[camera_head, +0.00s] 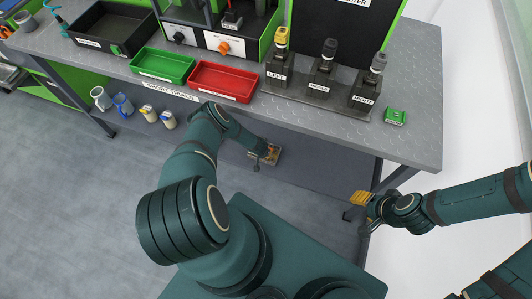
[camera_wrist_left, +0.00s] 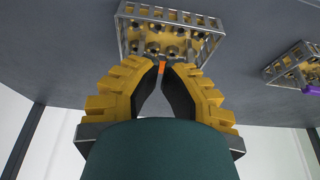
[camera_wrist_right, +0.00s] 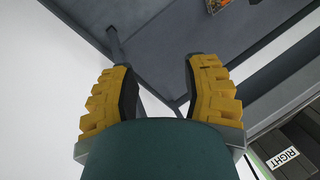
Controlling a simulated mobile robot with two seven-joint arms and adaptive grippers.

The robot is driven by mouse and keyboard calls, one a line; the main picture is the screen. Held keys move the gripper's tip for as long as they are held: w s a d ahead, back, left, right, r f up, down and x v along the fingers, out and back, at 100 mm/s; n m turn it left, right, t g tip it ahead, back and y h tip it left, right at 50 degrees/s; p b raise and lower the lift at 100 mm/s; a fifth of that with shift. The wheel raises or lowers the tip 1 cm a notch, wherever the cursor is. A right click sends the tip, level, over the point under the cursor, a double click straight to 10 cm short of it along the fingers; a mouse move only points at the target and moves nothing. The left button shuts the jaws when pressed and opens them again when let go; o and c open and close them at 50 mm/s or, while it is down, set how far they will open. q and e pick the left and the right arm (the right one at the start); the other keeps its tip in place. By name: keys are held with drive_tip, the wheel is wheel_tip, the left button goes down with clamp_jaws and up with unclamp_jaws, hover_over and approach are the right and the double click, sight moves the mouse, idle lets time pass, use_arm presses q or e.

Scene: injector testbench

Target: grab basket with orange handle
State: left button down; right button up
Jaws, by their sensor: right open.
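The basket with the orange handle (camera_wrist_left: 162,67) is a metal-framed tray with a yellow inside and several dark round parts, at the top middle of the left wrist view. In the head view my left arm reaches under the bench edge, and that gripper is mostly hidden. My right gripper (camera_wrist_right: 160,75) is open and empty, right of the basket.
A second basket with a purple handle (camera_wrist_left: 312,89) stands apart on the same shelf. The bench top (camera_head: 420,75) overhangs, holding a green bin (camera_head: 163,66), a red bin (camera_head: 225,82) and labelled injector stands. Bench leg and frame bars are near my right gripper.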

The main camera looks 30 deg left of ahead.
use_arm(q)
drive_tip(key=b+x, duration=0.5)
drive_tip(key=shift+b, duration=0.35)
drive_tip(key=b+x, duration=0.3)
drive_tip(key=shift+d+b, duration=0.1)
drive_tip(key=shift+b, duration=0.25)
drive_tip(key=shift+b+x, duration=0.8)
drive_tip(key=shift+b, duration=0.25)
use_arm(e)
wheel_tip(320, 180, down, 12)
drive_tip(key=shift+s, duration=0.3)
use_arm(q)
drive_tip(key=shift+s, duration=0.1)
use_arm(e)
drive_tip(key=shift+r, duration=0.15)
